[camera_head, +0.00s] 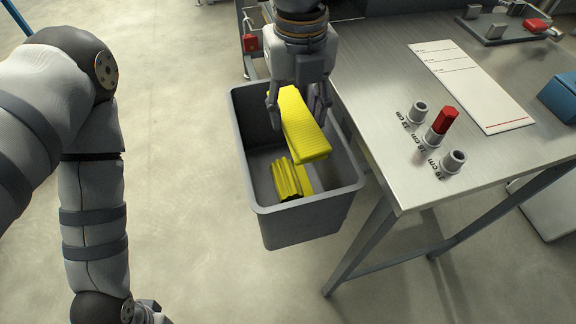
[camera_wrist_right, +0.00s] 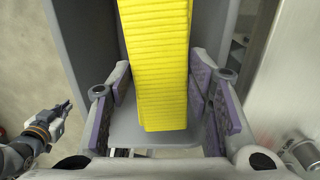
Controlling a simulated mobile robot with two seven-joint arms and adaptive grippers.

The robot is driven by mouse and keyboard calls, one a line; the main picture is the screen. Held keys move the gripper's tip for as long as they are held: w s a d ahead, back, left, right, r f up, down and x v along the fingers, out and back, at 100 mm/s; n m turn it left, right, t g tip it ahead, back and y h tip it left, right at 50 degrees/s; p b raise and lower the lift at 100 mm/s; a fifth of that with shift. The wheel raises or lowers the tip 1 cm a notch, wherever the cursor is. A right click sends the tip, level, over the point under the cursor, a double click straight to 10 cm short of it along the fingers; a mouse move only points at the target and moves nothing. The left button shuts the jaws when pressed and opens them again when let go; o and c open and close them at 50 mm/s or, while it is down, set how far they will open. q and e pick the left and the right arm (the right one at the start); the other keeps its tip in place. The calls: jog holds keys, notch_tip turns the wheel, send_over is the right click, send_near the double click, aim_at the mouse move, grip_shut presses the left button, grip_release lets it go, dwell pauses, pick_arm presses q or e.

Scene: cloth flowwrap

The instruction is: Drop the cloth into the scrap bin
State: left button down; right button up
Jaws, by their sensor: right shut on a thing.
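My right gripper (camera_head: 300,112) hangs over the grey scrap bin (camera_head: 311,202) with its fingers on either side of a folded yellow cloth (camera_head: 305,130). It is shut on this cloth, which hangs tilted in the bin's opening. In the right wrist view the cloth (camera_wrist_right: 160,60) runs between the fingers of the right gripper (camera_wrist_right: 163,115). A second yellow piece (camera_head: 288,182), ridged, lies lower in the bin. My left gripper (camera_head: 150,312) shows only partly at the bottom of the head view; it is small in the wrist view, and its jaw state is unclear.
A metal table (camera_head: 390,90) stands right of the bin. It bears a white ruled card (camera_head: 470,85), metal sockets, one with a red peg (camera_head: 441,121), and a blue box (camera_head: 560,97) at the right edge. The floor left of the bin is clear.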

jog(key=o, duration=0.8)
notch_tip(320, 180, up, 12)
jog(key=shift+r, duration=0.1)
